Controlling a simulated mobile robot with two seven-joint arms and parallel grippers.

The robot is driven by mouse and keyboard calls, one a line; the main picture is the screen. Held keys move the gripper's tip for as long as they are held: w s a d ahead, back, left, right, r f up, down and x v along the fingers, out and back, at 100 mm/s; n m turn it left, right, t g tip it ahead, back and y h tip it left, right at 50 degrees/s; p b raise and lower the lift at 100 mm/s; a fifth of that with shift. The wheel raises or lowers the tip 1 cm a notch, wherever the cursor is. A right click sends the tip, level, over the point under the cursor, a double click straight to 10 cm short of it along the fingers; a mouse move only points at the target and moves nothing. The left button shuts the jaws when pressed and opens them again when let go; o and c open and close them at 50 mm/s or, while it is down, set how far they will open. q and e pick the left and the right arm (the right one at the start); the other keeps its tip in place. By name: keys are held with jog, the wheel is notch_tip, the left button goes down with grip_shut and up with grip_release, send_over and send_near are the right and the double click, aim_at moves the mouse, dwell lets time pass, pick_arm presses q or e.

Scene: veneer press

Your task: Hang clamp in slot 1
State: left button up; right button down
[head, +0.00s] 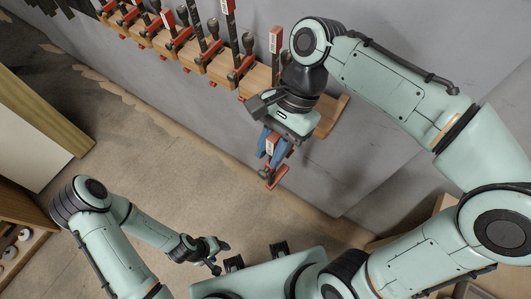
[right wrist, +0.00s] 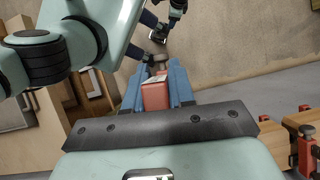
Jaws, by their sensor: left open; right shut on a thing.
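A clamp with red jaws (head: 272,178) and a white label hangs from my right gripper (head: 273,145). The gripper's blue fingers are shut on it, in front of the wall and below the rack. In the right wrist view the clamp's red end (right wrist: 156,95) sits between the blue fingers. The wooden clamp rack (head: 218,68) runs along the wall; its right end (head: 328,118) shows bare wood beside my right wrist. My right arm hides part of the rack there, and I cannot tell which slot is slot 1. My left gripper (head: 214,257) is open and empty, low over the floor.
Several red clamps with dark handles (head: 185,38) hang along the rack to the left of my right gripper. A board with a wooden edge (head: 50,115) and a wooden shelf unit (head: 22,220) stand at the left. The floor below the rack (head: 180,165) is clear.

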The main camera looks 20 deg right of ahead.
jog(key=w+d, duration=0.2)
jog(key=d, duration=0.1)
jog(key=shift+w+r, duration=0.1)
jog(key=shift+w, duration=0.25)
pick_arm(q)
jog(key=shift+w+r+p, duration=0.8)
jog(key=shift+w+r, duration=0.05)
jog(key=shift+r, duration=0.3)
pick_arm(e)
jog(key=shift+w+d, duration=0.95)
jog(key=shift+d, duration=0.15)
jog(key=shift+w+d, duration=0.9)
jog(key=shift+d, duration=0.2)
pick_arm(q)
jog(key=shift+d+f, duration=0.1)
pick_arm(e)
jog(key=shift+s+a, duration=0.1)
